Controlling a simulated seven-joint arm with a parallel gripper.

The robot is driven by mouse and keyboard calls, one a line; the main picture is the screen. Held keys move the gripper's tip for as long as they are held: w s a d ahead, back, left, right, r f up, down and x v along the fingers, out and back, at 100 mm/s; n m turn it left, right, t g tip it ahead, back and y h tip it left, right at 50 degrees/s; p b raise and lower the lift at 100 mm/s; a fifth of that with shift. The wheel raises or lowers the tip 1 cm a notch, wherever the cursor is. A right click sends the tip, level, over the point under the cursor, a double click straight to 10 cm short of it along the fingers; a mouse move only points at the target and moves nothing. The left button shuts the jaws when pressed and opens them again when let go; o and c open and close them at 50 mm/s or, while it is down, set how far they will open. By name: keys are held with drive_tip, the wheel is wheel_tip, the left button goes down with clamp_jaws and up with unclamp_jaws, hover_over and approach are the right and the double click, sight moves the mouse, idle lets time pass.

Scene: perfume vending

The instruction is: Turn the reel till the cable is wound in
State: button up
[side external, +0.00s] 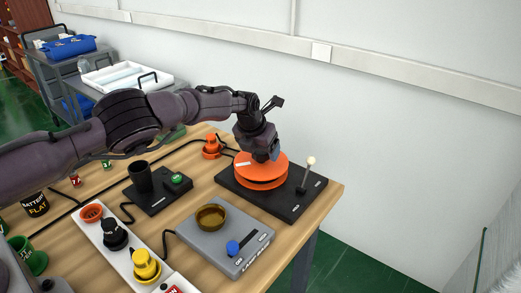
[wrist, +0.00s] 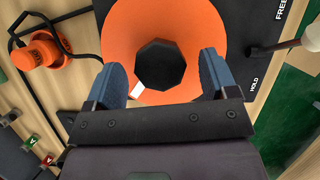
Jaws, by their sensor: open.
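The orange reel (side external: 262,173) lies flat on a black base plate (side external: 288,204) near the table's far right corner. In the wrist view the reel (wrist: 206,28) has a dark faceted knob (wrist: 163,64) at its centre and a white mark beside it. My gripper (wrist: 163,72) is open above the reel, a blue fingertip on each side of the knob; I cannot tell whether they touch it. A dark cable (wrist: 57,17) runs from an orange plug (wrist: 42,52) to the left of the reel. The plug also shows in the side view (side external: 211,147).
A white-knobbed lever (side external: 309,166) stands on the base right of the reel, by FREE and HOLD labels. A grey box (side external: 222,237) with a brown bowl and a blue knob stands in front. A white power strip (side external: 120,240) and a black cup stand (side external: 150,184) are to the left.

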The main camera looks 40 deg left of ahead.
drive_tip(key=shift+w+f, duration=0.15)
drive_tip(key=shift+f, duration=0.25)
drive_tip(key=shift+c, duration=0.4)
drive_tip(key=c, duration=1.2)
drive_tip(key=shift+m, duration=0.3)
drive_tip(key=m+h, duration=0.2)
drive_tip(key=m, duration=0.3)
drive_tip(key=shift+a+r, duration=0.1)
drive_tip(key=m, duration=0.2)
drive_tip(key=m+g+h, duration=0.1)
drive_tip(key=m, duration=0.2)
drive_tip(key=shift+h, duration=0.3)
drive_tip(key=o, duration=1.3)
